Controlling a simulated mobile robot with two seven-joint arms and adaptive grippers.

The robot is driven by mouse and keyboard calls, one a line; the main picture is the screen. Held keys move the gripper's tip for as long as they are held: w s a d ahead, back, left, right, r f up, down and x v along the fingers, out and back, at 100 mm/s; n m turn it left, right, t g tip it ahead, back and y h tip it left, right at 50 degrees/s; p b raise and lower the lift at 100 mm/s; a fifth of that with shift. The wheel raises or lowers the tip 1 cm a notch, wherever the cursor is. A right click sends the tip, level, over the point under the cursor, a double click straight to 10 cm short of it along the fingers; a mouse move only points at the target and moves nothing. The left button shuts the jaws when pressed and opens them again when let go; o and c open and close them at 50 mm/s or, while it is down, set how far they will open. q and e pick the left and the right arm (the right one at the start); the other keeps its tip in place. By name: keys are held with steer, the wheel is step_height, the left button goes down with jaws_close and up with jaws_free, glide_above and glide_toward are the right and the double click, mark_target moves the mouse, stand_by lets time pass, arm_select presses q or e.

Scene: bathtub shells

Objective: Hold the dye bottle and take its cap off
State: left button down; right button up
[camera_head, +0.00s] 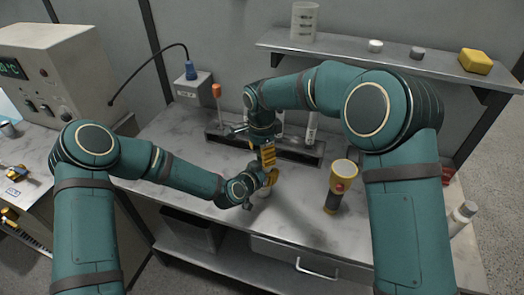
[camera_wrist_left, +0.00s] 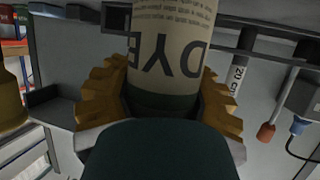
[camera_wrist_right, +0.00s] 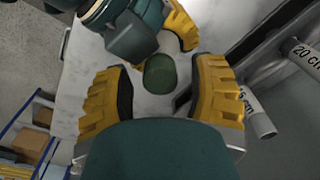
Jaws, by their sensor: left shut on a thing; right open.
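The dye bottle (camera_wrist_left: 173,45), a pale bottle with dark "DYE" lettering, stands between the yellow fingers of my left gripper (camera_wrist_left: 165,100), which is shut on it. In the head view the bottle is mostly hidden behind the grippers. The dark green round cap (camera_wrist_right: 159,74) shows from above in the right wrist view. My right gripper (camera_wrist_right: 160,95) is open around the cap, with a gap on both sides. In the head view my right gripper (camera_head: 267,155) is just above my left gripper (camera_head: 263,180), over the worktop.
A dark rack (camera_head: 295,150) with tubes stands behind the grippers. A yellow and black torch-like object (camera_head: 341,183) stands to the right. A grey box (camera_head: 193,91) with a blue plug is at the back left. A shelf (camera_head: 370,55) overhangs the back right.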

jaws_close()
steer(key=n, duration=0.9)
steer(key=shift+n, duration=0.4)
steer(key=shift+c, duration=0.6)
jaws_free()
steer(key=shift+r, duration=0.15)
